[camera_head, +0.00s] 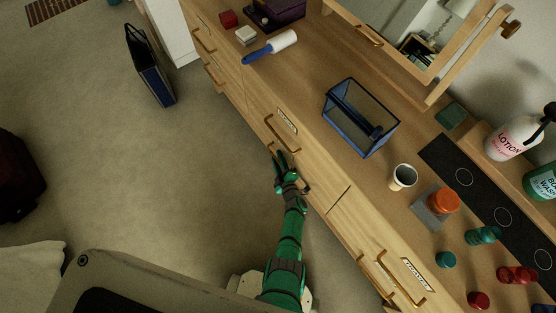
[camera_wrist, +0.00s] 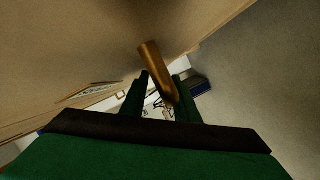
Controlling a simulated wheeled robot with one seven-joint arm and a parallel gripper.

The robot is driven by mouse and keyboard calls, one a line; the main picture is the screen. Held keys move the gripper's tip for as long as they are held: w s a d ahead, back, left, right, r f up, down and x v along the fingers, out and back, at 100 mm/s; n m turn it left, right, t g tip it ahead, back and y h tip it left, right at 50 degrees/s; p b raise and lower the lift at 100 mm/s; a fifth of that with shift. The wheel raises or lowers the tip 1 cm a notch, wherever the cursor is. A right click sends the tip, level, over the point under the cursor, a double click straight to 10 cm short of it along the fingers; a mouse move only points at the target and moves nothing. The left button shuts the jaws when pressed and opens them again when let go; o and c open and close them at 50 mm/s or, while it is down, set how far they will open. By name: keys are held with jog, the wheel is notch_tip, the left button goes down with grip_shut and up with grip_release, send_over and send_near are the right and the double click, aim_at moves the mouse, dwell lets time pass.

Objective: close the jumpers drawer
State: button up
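The wooden dresser (camera_head: 245,95) runs diagonally through the head view, with drawers along its front. A labelled drawer front (camera_head: 287,121) with a brass handle (camera_head: 283,138) is near the middle; its label is too small to read, so I cannot tell whether it is the jumpers drawer or how far any drawer is out. My green gripper (camera_head: 280,158) is in front of the dresser, close to that handle. In the wrist view my gripper (camera_wrist: 160,95) has its dark fingers apart, with a brass handle bar (camera_wrist: 155,65) at the gap. Whether they touch is unclear.
On the dresser top are a blue-framed glass box (camera_head: 360,117), a lint roller (camera_head: 270,46), a cup (camera_head: 403,177) and several small jars. Another labelled drawer (camera_head: 414,275) is at lower right. A blue bag (camera_head: 150,70) stands on the open carpet at left.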

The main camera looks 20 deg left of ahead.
jog(key=shift+s+d, duration=0.1)
jog(key=v, duration=1)
jog(key=shift+s, duration=0.25)
jog(key=shift+d, duration=0.2)
jog(key=s+d+r+m+h, duration=0.2)
jog(key=s+r+m, duration=0.4)
jog(key=s+r, duration=0.3)
jog(key=s+d+r+m+t+h, duration=0.1)
jog(key=s+d+r+m+h, duration=0.2)
jog(key=s+r+m, duration=0.3)
jog(key=s+d+r+m+t+h, duration=0.1)
jog(key=s+d+r+m+h, duration=0.2)
jog(key=s+r, duration=1)
notch_tip(320, 180, up, 10)
jog(key=m, duration=0.3)
jog(key=shift+s+d+f, duration=0.2)
jog(key=shift+s+d, duration=0.05)
jog(key=shift+d, duration=0.15)
